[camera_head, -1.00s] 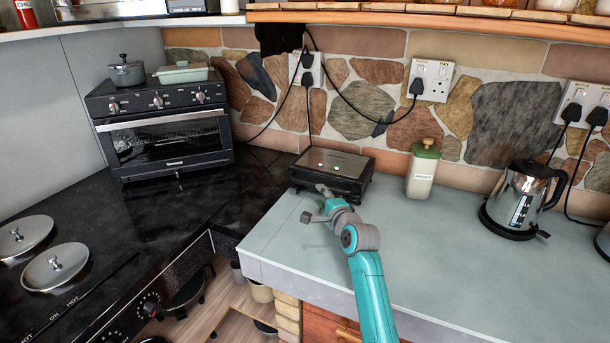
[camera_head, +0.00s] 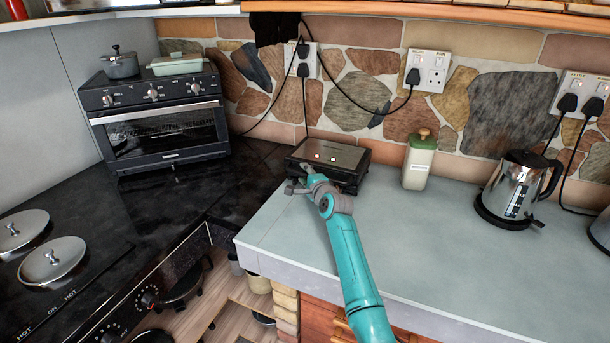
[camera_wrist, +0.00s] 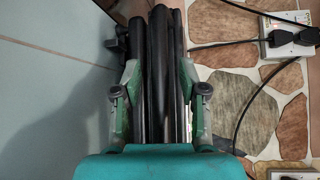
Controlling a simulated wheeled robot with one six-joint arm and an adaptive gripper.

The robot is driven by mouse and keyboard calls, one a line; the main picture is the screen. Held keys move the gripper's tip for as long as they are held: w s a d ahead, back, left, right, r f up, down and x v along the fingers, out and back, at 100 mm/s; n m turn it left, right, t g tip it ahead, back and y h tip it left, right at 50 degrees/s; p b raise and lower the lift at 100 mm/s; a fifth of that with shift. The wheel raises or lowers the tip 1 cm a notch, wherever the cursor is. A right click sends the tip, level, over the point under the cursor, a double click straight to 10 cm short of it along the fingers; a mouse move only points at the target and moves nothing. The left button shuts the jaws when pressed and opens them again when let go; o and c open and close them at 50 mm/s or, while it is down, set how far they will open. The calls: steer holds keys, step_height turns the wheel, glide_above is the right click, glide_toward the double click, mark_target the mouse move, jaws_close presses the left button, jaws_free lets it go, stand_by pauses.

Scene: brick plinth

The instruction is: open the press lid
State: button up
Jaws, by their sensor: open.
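The press (camera_head: 335,153) is a low black appliance with a dark flat lid, one red and one green light. It stands at the back of the grey counter by the stone wall, and its lid is down. My gripper (camera_head: 298,184) is at its front left edge, low over the counter. In the wrist view my open fingers (camera_wrist: 160,78) are spread to either side of the black bars of the press (camera_wrist: 159,35). I cannot tell whether they touch it. The handle is not clearly distinguishable.
A cream bottle (camera_head: 419,160) stands right of the press, and a steel kettle (camera_head: 518,187) farther right. A toaster oven (camera_head: 163,130) is to the left on the black worktop. Cables hang from wall sockets (camera_head: 427,70) behind. The counter's front (camera_head: 300,240) is clear.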

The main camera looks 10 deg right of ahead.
steer(key=shift+w, duration=0.15)
jaws_close()
